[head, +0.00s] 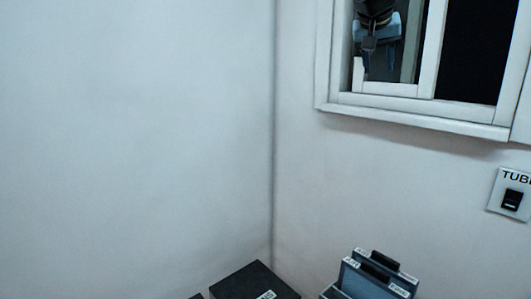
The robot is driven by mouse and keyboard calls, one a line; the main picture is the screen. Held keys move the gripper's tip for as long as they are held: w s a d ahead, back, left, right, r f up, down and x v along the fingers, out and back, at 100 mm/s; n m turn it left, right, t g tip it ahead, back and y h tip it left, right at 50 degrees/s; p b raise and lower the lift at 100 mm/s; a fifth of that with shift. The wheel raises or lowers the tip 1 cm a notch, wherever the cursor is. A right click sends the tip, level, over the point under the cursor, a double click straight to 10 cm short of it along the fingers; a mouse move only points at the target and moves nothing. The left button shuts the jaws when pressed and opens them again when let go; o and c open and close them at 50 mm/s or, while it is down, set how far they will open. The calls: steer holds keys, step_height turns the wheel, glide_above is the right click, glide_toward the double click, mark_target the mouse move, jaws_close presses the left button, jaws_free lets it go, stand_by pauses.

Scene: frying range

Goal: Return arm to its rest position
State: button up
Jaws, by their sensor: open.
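What looks like my gripper (377,67) shows at the top right of the head view, within the left pane of the window. It points down, with a dark wrist above a blue-grey body. Its two fingers are apart, and nothing shows between them. I cannot tell whether I see it directly or as a reflection in the glass. The rest of the arm is out of the picture.
A white-framed window (420,112) is in the right wall. Below it is a switch plate (493,202) lettered "TUBE", cut off at the edge. A black box (250,281) and grey-blue labelled cases (373,277) stand at the bottom. The left wall (130,140) is bare.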

steer(key=s+a+f+n+y, duration=0.1)
steer(key=s+f+n+y, duration=0.1)
steer(key=s+f, duration=1)
steer(key=s+a+f+n+g+y, duration=0.1)
steer(key=s+a+f+n+y, duration=0.1)
steer(key=s+f, duration=1)
step_height(320, 180, down, 3)
steer(key=shift+s+a+r+y, duration=0.2)
steer(key=shift+s+a+y, duration=0.05)
steer(key=shift+a+y, duration=0.05)
